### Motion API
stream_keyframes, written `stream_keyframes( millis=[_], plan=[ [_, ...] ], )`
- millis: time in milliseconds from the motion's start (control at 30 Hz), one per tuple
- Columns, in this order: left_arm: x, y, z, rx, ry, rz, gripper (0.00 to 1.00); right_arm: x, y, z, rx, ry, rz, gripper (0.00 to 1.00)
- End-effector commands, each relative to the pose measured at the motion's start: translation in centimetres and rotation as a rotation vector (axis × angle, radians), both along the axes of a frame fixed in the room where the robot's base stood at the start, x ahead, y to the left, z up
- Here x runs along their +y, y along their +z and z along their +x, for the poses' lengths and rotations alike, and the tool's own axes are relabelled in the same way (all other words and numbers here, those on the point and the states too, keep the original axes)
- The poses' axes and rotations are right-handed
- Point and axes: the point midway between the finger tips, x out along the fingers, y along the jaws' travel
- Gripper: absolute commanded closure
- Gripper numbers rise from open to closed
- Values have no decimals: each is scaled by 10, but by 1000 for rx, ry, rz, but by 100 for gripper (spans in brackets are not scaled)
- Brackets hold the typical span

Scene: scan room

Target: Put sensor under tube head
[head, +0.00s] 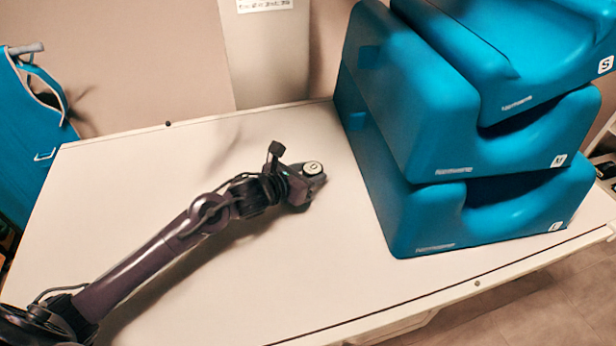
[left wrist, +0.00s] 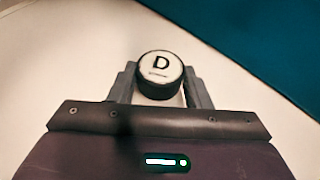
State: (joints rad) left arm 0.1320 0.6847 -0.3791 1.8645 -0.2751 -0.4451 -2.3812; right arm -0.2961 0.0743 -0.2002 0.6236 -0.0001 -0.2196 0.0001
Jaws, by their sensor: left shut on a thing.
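The sensor is a small round black puck with a white top marked "D" (left wrist: 160,72). In the left wrist view it sits between the two grey fingers of my left gripper (left wrist: 160,88), which are shut on it. In the head view the sensor (head: 313,168) shows at the tip of my left gripper (head: 308,181), over the white table (head: 250,290). I cannot tell whether it touches the tabletop. No tube head is recognisable in either view. My right gripper is not in view.
Stacked teal foam blocks (head: 400,110), labelled S, M and L, stand on the table just right of the gripper. A teal garment-like item (head: 35,140) hangs at the far left. The table's front middle is clear. A wall stands behind.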

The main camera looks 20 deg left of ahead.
Motion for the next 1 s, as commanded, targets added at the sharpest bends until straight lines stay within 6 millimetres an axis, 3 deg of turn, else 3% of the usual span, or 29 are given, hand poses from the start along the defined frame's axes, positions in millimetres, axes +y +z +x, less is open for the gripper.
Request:
stream_keyframes(
  millis=[133,533,567,700,1000],
  plan=[
    [0,-15,0,-1,1,-1,81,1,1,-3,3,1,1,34],
    [0,-20,0,-3,0,1,81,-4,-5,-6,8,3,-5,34],
    [0,-19,0,-1,1,1,52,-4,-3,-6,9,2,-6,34],
    [0,-19,0,-1,1,1,34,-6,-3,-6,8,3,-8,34],
    [0,-17,0,-1,1,0,34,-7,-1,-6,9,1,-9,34]
  ],
)
